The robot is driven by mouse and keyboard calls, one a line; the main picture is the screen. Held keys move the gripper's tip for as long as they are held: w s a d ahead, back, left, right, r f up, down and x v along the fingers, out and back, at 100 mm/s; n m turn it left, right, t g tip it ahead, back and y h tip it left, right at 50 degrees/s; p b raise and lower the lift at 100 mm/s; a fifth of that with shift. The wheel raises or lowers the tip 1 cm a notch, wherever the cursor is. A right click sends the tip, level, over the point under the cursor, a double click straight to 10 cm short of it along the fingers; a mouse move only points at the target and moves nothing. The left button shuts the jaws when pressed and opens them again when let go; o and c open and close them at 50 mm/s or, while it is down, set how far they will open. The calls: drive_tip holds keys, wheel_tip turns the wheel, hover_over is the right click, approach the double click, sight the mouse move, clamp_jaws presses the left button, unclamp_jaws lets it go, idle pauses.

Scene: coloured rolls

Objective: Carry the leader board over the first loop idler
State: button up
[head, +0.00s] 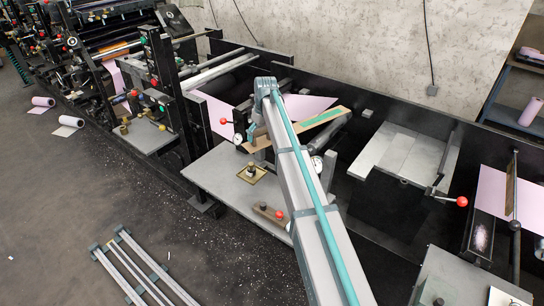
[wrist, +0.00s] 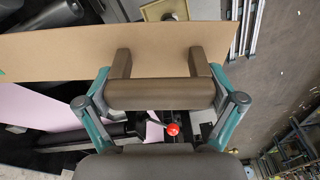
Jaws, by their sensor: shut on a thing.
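The leader board (head: 322,119) is a long tan board, held above the machine bed in the head view. In the wrist view the board (wrist: 60,52) spans the upper part of the picture, with a brown bar handle (wrist: 160,95) on two posts. My gripper (wrist: 160,100) is shut on this handle, with a teal finger at each end. In the head view my gripper (head: 259,130) is small and partly hidden by my arm. Pink web (head: 302,106) shows behind the board, and also below it in the wrist view (wrist: 40,108). I cannot tell which roller is the first loop idler.
A grey roller (head: 217,71) lies across the frame to the left. A red-knobbed lever (head: 223,121) stands left of my gripper. A grey side table (head: 215,180) is in front. Pale panels (head: 390,150) sit to the right. Grey rails (head: 140,265) lie on the floor.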

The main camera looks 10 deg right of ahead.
drive_tip(key=w+a+n, duration=0.2)
drive_tip(key=w+n, duration=0.1)
drive_tip(key=w, duration=0.7)
drive_tip(key=shift+s+d+r, duration=0.2)
drive_tip(key=shift+s+d, duration=1.55)
drive_tip(key=shift+s, duration=0.05)
drive_tip(key=shift+s+d+r, duration=0.2)
drive_tip(key=shift+s+d, duration=1.55)
drive_tip(key=shift+s, duration=0.05)
